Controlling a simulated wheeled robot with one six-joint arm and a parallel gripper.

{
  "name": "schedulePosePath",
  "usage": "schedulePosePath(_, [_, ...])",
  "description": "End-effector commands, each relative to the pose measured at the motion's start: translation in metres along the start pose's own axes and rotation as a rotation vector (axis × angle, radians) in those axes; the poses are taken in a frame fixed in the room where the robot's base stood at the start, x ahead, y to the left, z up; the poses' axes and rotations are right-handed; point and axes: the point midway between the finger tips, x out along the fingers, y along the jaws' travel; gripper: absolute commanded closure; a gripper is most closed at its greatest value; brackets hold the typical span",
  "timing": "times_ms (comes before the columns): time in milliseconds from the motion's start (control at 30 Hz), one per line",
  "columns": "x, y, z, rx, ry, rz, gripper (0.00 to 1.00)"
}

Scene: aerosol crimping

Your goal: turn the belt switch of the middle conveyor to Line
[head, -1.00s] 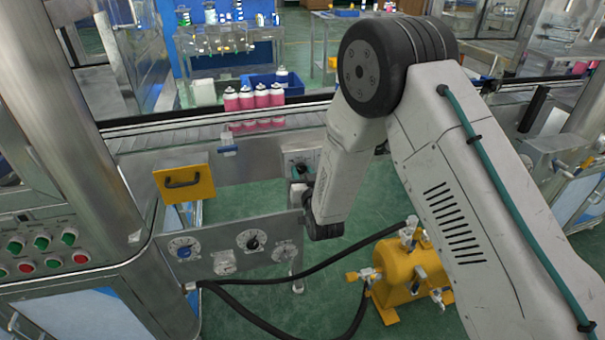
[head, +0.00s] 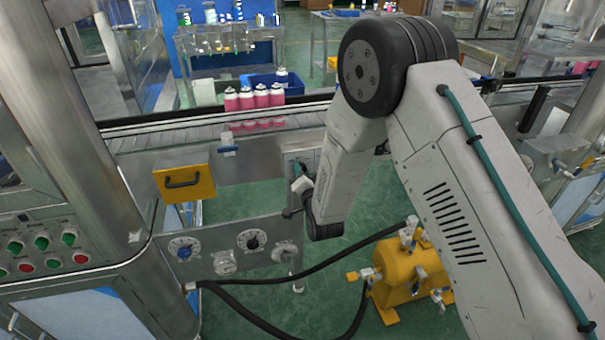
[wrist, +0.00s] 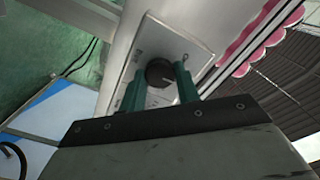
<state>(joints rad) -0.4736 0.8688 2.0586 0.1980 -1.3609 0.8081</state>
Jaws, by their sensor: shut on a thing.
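The belt switch is a round black knob (wrist: 158,72) on a pale labelled plate (wrist: 196,54) on the conveyor's side. The plate's lettering is too small to read. My gripper (wrist: 161,76) has its two teal fingers on either side of the knob, shut on it. A light mark shows on the knob's face, but I cannot tell which label it points at.
Pink cans (head: 262,97) stand on the conveyor belt (head: 180,136) above the switch. A yellow tank (head: 405,272) with black hoses stands on the floor below right.

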Motion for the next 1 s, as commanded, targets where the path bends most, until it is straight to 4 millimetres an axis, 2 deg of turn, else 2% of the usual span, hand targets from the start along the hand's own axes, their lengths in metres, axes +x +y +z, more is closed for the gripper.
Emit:
schedulePosePath(600, [-0.0004,0.0002,0.0005,0.048,-0.001,0.000,0.91])
schedulePosePath(633, [-0.0004,0.0002,0.0005,0.047,-0.001,0.000,0.65])
schedulePosePath(700, [-0.0004,0.0002,0.0005,0.047,-0.001,0.000,0.46])
schedulePosePath(1000, [-0.0015,0.0001,0.0003,0.047,-0.001,0.000,0.46])
